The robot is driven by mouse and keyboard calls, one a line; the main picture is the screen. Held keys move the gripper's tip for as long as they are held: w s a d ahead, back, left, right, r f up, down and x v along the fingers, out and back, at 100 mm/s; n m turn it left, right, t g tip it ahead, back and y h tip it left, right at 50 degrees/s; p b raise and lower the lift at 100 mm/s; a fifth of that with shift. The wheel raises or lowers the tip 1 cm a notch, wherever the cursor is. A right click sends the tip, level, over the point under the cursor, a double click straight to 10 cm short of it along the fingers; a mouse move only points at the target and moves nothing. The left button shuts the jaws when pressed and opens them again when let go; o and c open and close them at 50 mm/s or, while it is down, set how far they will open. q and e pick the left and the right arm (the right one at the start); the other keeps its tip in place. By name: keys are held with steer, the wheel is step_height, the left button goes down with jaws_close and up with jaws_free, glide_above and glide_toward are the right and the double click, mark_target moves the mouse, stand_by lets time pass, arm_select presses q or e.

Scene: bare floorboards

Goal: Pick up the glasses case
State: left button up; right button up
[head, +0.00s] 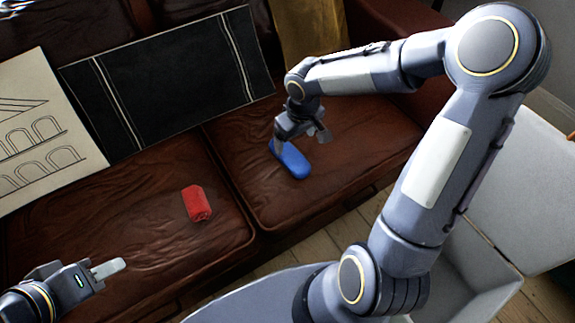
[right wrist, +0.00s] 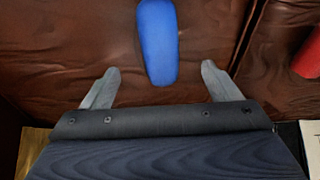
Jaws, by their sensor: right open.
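The glasses case is a blue, rounded, oblong thing (head: 291,162) lying on the right seat cushion of the brown leather sofa. It also shows in the right wrist view (right wrist: 158,42), at the top middle. My right gripper (head: 287,140) is at the case in the head view. In the right wrist view its two fingers (right wrist: 156,88) are apart, with the near end of the case just ahead of and between them. Nothing is held. My left gripper (head: 112,268) is low at the left of the head view, over the left cushion, away from the case; its finger gap is not clear.
A red object like a can (head: 197,203) lies on the left cushion near the seam. A black cushion with white stripes (head: 165,85) and a pillow with an arch drawing (head: 40,135) lean on the backrest. A white open bin (head: 470,265) stands at right.

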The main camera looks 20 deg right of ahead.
steer(key=b, duration=0.1)
glide_above(290, 153)
steer(key=f, duration=0.3)
steer(key=s+f, duration=0.1)
steer(key=shift+d+f, duration=0.25)
steer(key=f+b, duration=0.2)
steer(key=f, duration=0.1)
steer(key=w+f+b, duration=0.1)
steer(key=f, duration=0.1)
steer(key=shift+a+f, duration=0.1)
steer(key=shift+a, duration=0.15)
steer(key=shift+s, duration=0.1)
steer(key=c, duration=1.1)
